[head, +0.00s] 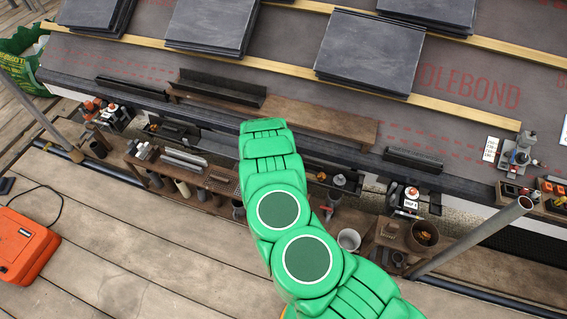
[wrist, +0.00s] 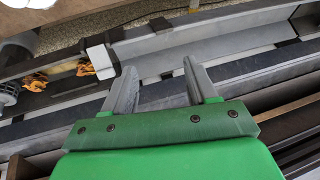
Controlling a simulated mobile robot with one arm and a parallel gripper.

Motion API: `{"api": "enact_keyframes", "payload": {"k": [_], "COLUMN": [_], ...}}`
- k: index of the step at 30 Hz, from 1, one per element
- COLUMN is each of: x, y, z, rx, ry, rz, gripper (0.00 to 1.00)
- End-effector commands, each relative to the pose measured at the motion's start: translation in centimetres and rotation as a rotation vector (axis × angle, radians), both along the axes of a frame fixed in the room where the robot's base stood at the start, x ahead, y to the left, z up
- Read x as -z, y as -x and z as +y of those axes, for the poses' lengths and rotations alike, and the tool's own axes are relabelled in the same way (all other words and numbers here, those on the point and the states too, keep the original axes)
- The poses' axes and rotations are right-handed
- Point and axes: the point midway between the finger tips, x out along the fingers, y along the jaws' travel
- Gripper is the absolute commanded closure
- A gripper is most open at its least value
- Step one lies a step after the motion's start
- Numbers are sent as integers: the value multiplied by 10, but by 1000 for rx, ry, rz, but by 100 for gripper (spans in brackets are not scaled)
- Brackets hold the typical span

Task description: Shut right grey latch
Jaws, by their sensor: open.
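My gripper (wrist: 164,82) shows in the wrist view with its two grey fingers spread apart and nothing between them. Beyond the fingertips runs a long light grey rail (wrist: 240,42). A pale grey block (wrist: 98,57) sits on it, left of and beyond the left finger, apart from it. I cannot tell whether this block is the right grey latch or whether a latch is open or shut. In the head view my green arm reaches over the workbench and hides the gripper and what lies under it.
Orange hooks (wrist: 87,69) lie left of the block. In the head view, slate stacks (head: 370,50) rest on the roof above wooden battens (head: 290,68). A tool bench (head: 205,178) runs along the eave. A grey pole (head: 475,238) stands right, an orange case (head: 25,245) left.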

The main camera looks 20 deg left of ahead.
Motion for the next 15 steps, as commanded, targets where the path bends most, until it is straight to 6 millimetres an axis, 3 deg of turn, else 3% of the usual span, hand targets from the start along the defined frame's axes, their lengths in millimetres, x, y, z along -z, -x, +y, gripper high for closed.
{"api": "enact_keyframes", "payload": {"k": [9,15], "x": [-10,-13], "y": [-18,-24], "z": [-62,-78], "rx": [62,82], "ry": [163,199], "rz": [17,12], "gripper": [43,43]}}
